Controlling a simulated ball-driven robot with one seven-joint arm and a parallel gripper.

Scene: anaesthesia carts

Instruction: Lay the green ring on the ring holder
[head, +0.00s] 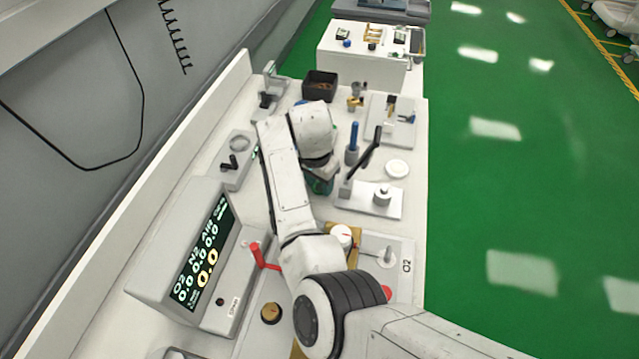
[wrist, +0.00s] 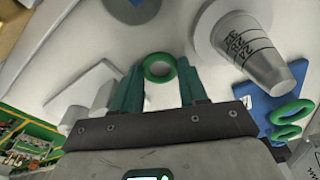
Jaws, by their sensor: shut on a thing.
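My gripper (wrist: 160,78) has teal fingers shut on a green ring (wrist: 159,54) at their tips in the wrist view. In the head view my gripper (head: 321,184) is low over the white bench, and the ring in it cannot be made out. I cannot tell for sure which thing is the ring holder. In the wrist view a blue piece (wrist: 256,101) at right has other green rings (wrist: 292,113) on or beside it, apart from the held one. A grey tapered cup (wrist: 238,45) with dark markings is at upper right.
The white bench (head: 225,195) is crowded. A display box (head: 205,262) and red lever (head: 262,257) are at left. A blue post (head: 353,140) and a plate with a black lever (head: 370,198) are right of my gripper. A dark bin (head: 319,87) stands behind.

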